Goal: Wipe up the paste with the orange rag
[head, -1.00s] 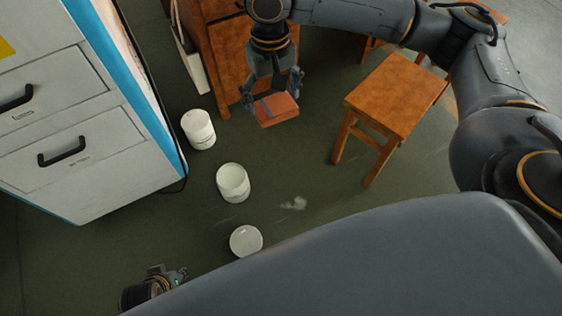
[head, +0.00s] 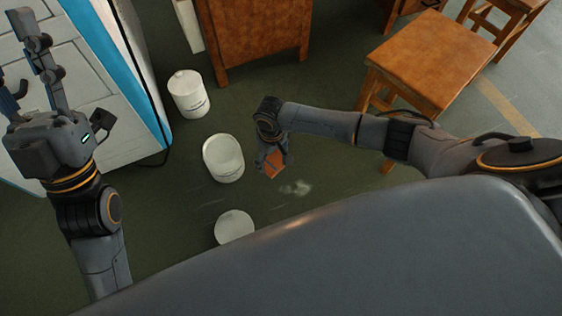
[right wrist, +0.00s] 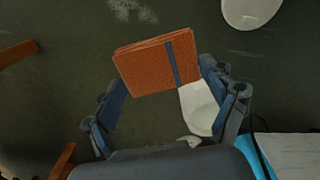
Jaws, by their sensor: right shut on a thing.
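The orange rag (head: 274,164) is a folded pad with a dark stripe. My right gripper (head: 271,157) is shut on it and holds it above the floor. In the right wrist view the rag (right wrist: 157,66) sits between the fingertips. The paste (head: 296,188) is a pale, thin smear on the dark green floor, just right of and below the rag in the head view. It also shows at the top of the right wrist view (right wrist: 134,11), apart from the rag. My left gripper (head: 22,62) is raised at the left, fingers spread and empty, in front of the cabinet.
A closed white tub (head: 188,95), an open white tub (head: 223,160) and a white round lid or tub (head: 234,227) stand left of the paste. A wooden stool (head: 428,60) is at upper right, a wooden cabinet (head: 253,40) behind.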

